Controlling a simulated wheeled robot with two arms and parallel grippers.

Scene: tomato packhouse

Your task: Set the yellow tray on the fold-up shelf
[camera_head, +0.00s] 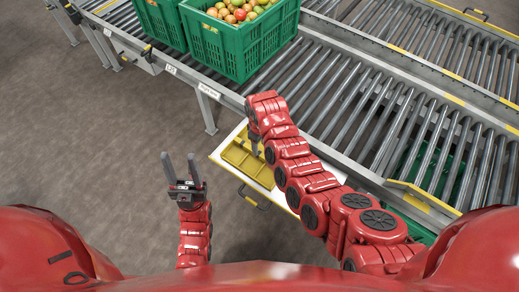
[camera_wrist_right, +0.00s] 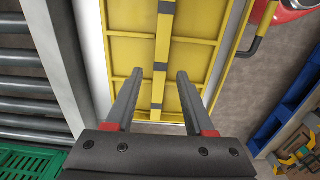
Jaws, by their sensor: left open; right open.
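The yellow tray (camera_head: 239,155) lies on the white fold-up shelf (camera_head: 218,159) at the side of the roller conveyor. My right arm hides part of both. In the right wrist view, the tray (camera_wrist_right: 190,58) has a raised central bar with grey bands. My right gripper (camera_wrist_right: 160,76) is open, with one finger on each side of this bar; I cannot tell whether they touch it. In the head view, the right gripper (camera_head: 257,148) is over the tray and mostly covered by its wrist. My left gripper (camera_head: 179,157) is open and empty, left of the shelf over the floor.
A green crate of tomatoes (camera_head: 228,52) stands on the conveyor (camera_head: 330,75), with another green crate (camera_head: 160,22) behind it. A yellow and black handle (camera_wrist_right: 258,32) runs beside the shelf. A blue bin (camera_wrist_right: 285,115) is at the right in the wrist view. The floor at left is clear.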

